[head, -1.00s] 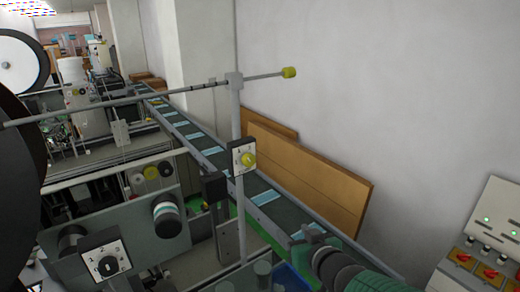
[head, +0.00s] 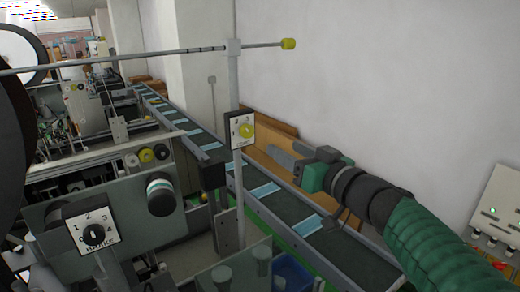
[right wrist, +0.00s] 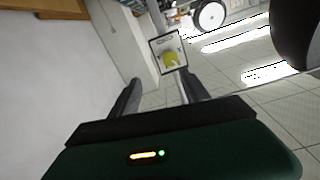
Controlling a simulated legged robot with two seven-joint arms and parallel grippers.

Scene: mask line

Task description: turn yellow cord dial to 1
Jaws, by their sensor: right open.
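The yellow cord dial (head: 247,130) is a round yellow knob on a small white plate (head: 236,122), fixed to an upright grey post in the middle of the head view. The dial also shows in the right wrist view (right wrist: 172,59), ahead of the fingers. My right gripper (head: 283,156) is to the right of the dial, apart from it, with its fingers pointing left. In the right wrist view its two fingers (right wrist: 160,90) are spread with nothing between them. The dial's exact setting is too small to read. My left gripper is not in view.
A dial plate marked BRAKE (head: 91,229) is at the lower left. A conveyor with blue masks (head: 265,190) runs behind the post. Cardboard (head: 262,150) leans by the wall.

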